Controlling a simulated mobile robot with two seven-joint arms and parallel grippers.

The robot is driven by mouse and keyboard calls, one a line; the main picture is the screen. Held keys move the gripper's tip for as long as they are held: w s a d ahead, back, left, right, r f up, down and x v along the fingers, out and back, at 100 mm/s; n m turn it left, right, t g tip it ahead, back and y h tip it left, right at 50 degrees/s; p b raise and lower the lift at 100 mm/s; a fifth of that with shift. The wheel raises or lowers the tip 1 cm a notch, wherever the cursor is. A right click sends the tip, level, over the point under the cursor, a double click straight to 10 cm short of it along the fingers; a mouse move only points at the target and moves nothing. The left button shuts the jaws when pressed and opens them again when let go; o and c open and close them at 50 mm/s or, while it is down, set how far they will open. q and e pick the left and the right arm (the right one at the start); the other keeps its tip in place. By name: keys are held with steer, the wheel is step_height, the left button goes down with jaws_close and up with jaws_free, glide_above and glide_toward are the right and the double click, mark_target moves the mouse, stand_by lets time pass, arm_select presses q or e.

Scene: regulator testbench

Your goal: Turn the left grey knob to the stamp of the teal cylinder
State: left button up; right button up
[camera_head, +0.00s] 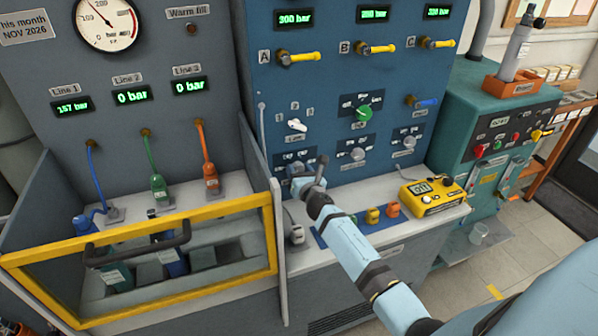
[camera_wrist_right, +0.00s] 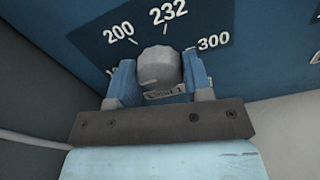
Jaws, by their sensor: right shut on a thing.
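The left grey knob (camera_wrist_right: 157,66) is on the blue panel, with printed marks 200, 232 and 300 around it in the wrist view. My right gripper (camera_wrist_right: 160,78) is shut on it, one blue finger on each side. A pale line shows on the knob's lower left face. In the head view the right gripper (camera_head: 308,178) is at the lower left of the panel and mostly hides this knob. My left gripper is not in view.
Two other grey knobs (camera_head: 357,154) (camera_head: 409,142) are to the right on the panel. A yellow meter (camera_head: 433,196) stands on the ledge. A yellow-framed guard (camera_head: 234,206) with a dark handle fronts the bay at left. A teal cabinet (camera_head: 480,90) stands at right.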

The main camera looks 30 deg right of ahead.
steer(key=shift+m, duration=0.3)
steer(key=m, duration=0.2)
steer(key=shift+f+m+b, duration=0.1)
steer(key=shift+m+b, duration=0.2)
steer(key=shift+b, duration=0.1)
steer(key=m, duration=0.2)
steer(key=shift+m, duration=0.3)
steer(key=m+b, duration=0.1)
steer(key=m, duration=1)
steer(key=shift+m, duration=0.4)
steer(key=m, duration=0.4)
steer(key=shift+m+p, duration=0.4)
steer(key=shift+m, duration=0.6)
